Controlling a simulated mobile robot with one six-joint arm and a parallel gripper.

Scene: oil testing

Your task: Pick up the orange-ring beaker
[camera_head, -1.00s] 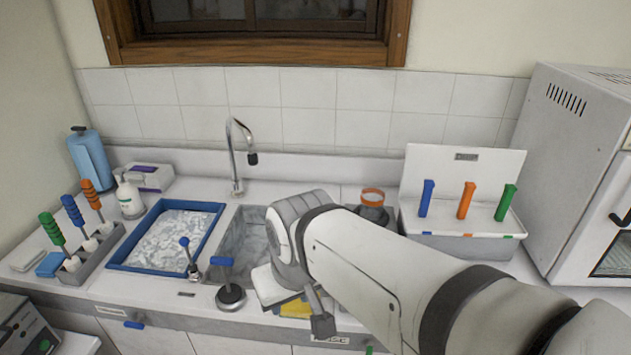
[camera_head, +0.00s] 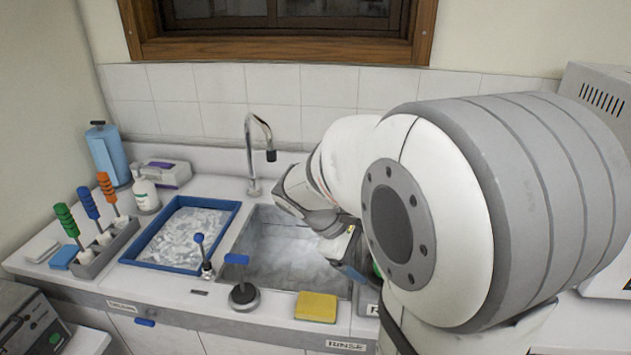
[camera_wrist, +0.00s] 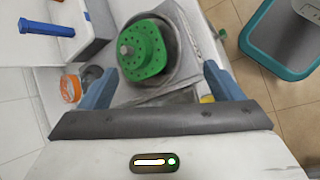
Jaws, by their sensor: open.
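The orange-ring beaker (camera_wrist: 70,89) is clear with an orange band. It shows at the left of the wrist view, just outside the left finger of my gripper (camera_wrist: 160,83). My gripper is open, with its two blue fingers spread wide and nothing held between them. A green perforated disc (camera_wrist: 143,62) in a round grey vessel lies ahead, in line with the gap between the fingers. In the head view my arm covers the counter right of the sink, so the beaker is hidden there.
The sink (camera_head: 285,255) has a tall tap (camera_head: 255,155) behind it. A yellow sponge (camera_head: 316,307) lies at its front edge. A blue tray (camera_head: 133,250) and a handle rack (camera_head: 100,252) stand left. A teal-rimmed bin (camera_wrist: 255,58) stands on the floor.

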